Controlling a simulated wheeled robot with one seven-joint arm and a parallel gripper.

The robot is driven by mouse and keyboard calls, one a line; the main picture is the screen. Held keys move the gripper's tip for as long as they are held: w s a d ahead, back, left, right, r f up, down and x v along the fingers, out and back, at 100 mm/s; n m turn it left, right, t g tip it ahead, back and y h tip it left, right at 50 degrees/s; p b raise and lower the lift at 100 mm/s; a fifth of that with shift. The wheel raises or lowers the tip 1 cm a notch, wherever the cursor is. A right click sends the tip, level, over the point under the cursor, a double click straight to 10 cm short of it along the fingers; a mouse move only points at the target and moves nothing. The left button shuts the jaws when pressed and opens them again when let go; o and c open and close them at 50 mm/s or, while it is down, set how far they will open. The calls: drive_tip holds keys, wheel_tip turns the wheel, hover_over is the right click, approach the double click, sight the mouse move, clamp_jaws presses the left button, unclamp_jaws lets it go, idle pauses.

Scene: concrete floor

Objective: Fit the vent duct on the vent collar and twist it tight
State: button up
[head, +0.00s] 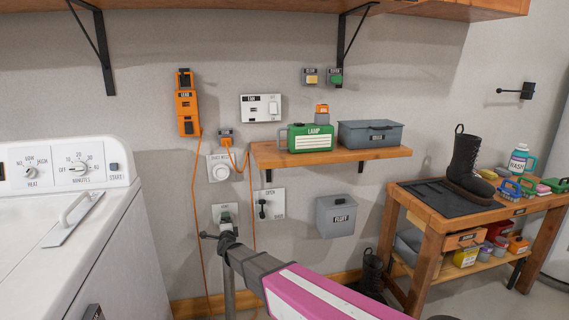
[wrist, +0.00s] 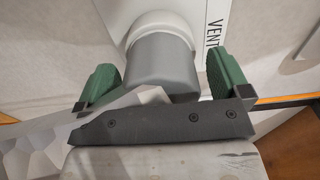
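In the wrist view a grey cylinder, which looks like the vent duct (wrist: 160,68), sits against the white vent collar (wrist: 163,23) on a wall plate marked VENT. Whether it is fully seated cannot be told. My gripper (wrist: 164,66) is open, with one green finger on each side of the grey cylinder.
A plate with a white round fitting (head: 219,168) is above. The OPEN lever plate (head: 269,203) is close at right. Orange cords (head: 196,225) hang nearby. The white dryer (head: 75,230) stands left, a wooden bench (head: 432,238) right.

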drive_tip(key=v, duration=0.9)
idle(0.8)
drive_tip(key=shift+d, duration=0.2)
drive_tip(key=s+d+f+n+g, duration=0.2)
drive_tip(key=d+n+g, duration=0.25)
drive_tip(key=d, duration=0.55)
drive_tip(key=s+d+f+n+g, duration=0.15)
drive_tip(key=d+n+g, duration=0.35)
drive_tip(key=d, duration=0.5)
drive_tip(key=s+d+n+g+h, duration=0.2)
drive_tip(key=s+d, duration=0.5)
drive_tip(key=d, duration=0.4)
drive_tip(key=s+d+f+n+g+h, duration=0.1)
drive_tip(key=s+d+n+g, duration=0.3)
drive_tip(key=d, duration=0.8)
drive_tip(key=s+g+h, duration=0.1)
drive_tip(key=s+g, duration=0.1)
drive_tip(key=s, duration=0.2)
drive_tip(key=shift+s, duration=0.25)
